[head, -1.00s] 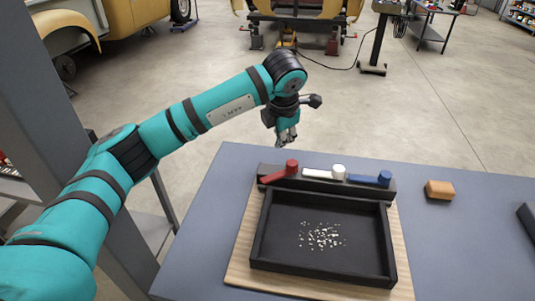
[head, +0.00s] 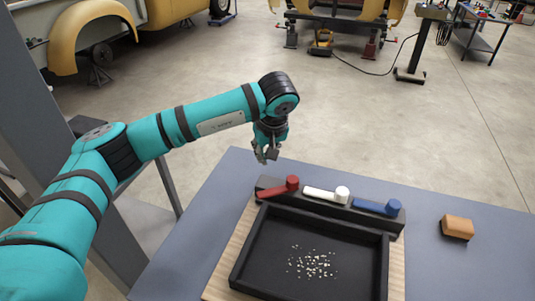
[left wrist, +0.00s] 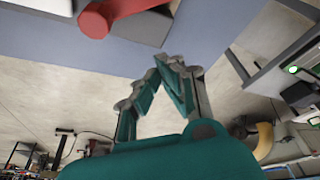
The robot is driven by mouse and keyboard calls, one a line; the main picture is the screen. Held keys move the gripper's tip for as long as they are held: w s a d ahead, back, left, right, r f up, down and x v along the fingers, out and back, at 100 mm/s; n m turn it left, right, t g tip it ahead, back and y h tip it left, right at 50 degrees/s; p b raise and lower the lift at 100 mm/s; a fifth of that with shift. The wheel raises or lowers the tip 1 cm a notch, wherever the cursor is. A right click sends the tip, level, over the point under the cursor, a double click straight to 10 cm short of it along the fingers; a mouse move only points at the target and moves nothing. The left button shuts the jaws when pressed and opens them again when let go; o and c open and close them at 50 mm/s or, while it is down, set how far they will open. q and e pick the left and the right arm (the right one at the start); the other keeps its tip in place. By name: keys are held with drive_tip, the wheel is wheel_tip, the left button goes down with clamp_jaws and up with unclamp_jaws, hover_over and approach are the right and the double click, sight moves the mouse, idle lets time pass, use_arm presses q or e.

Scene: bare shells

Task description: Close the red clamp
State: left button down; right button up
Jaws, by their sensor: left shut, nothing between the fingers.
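The red clamp (head: 279,188) is a red lever with a round knob at its right end, on the left of a black bar (head: 340,207) at the tray's back edge. It also shows large at the top of the left wrist view (left wrist: 115,14). My left gripper (head: 264,158) is shut and empty, pointing down just behind and left of the red clamp, apart from it. In the left wrist view its fingertips (left wrist: 172,62) meet below the clamp in the picture. My right gripper is not in view.
A white lever (head: 325,194) and a blue lever (head: 377,207) sit right of the red one. A black tray (head: 385,262) with small pale bits lies in front, on a wooden board (head: 398,260). An orange-brown block (head: 458,226) lies on the table (head: 480,260) at right.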

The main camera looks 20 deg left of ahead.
sight(266, 182)
use_arm(q)
drive_tip(key=p+x, duration=0.1)
drive_tip(key=x, duration=0.6)
drive_tip(key=shift+w+f+p, duration=0.15)
drive_tip(key=shift+f+p, duration=0.1)
drive_tip(key=shift+p, duration=0.1)
drive_tip(key=s+d+p, duration=0.1)
drive_tip(key=s+d, duration=0.1)
drive_tip(key=shift+s+p, duration=0.35)
drive_tip(key=shift+p, duration=0.05)
drive_tip(key=shift+s+d, duration=0.15)
drive_tip(key=shift+s, duration=0.15)
drive_tip(key=shift+w, duration=0.1)
